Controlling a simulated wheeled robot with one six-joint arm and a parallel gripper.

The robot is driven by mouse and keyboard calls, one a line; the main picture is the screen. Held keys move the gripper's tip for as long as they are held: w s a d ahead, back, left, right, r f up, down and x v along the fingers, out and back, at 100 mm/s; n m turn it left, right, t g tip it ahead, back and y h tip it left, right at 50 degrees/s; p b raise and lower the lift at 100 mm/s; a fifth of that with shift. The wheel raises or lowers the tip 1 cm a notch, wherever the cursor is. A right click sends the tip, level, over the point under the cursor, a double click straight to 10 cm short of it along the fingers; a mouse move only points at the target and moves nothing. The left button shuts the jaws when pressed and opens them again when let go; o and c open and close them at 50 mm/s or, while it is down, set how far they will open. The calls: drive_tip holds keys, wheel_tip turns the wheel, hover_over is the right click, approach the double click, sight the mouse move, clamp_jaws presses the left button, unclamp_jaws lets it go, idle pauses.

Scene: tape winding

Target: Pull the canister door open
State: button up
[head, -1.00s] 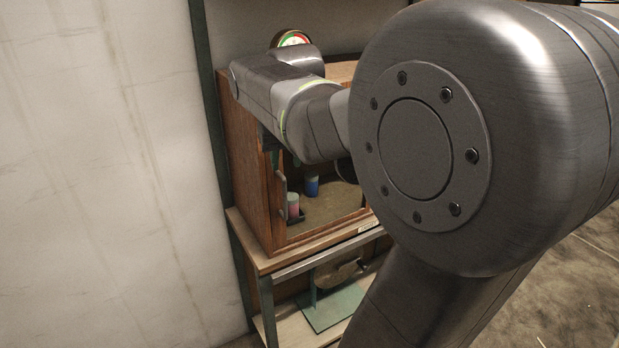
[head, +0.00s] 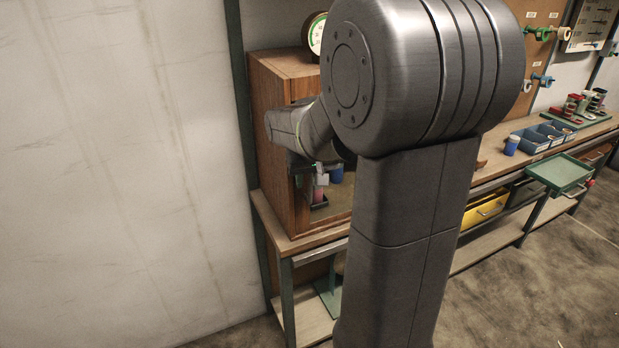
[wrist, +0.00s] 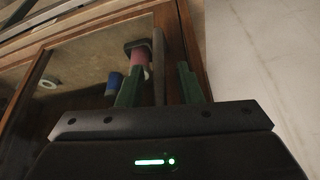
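The canister door is the glass front of a wooden cabinet (head: 277,150), and its frame (wrist: 185,30) shows in the wrist view. It looks closed. A grey upright bar handle (wrist: 158,65) stands out from the door. My gripper (wrist: 158,82) is open, with one green finger on each side of the bar and gaps visible between them. In the head view my arm hides most of the door and gripper. Behind the glass are a pink canister (head: 319,191) and a blue canister (head: 336,174), also visible in the wrist view.
The cabinet stands on a wooden bench (head: 300,241) against a pale wall (head: 110,170) at left. A round gauge (head: 316,35) sits above it. To the right are blue bins (head: 545,137), a green tray (head: 560,172) and a yellow drawer (head: 484,209). Floor is open at lower right.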

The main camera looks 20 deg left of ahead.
drive_tip(key=shift+c, duration=0.4)
clamp_jaws()
drive_tip(key=w+d+p, duration=0.3)
drive_tip(key=w+d, duration=1.3)
drive_tip(key=w, duration=0.2)
drive_tip(key=shift+w, duration=0.35)
drive_tip(key=shift+o, duration=0.4)
unclamp_jaws()
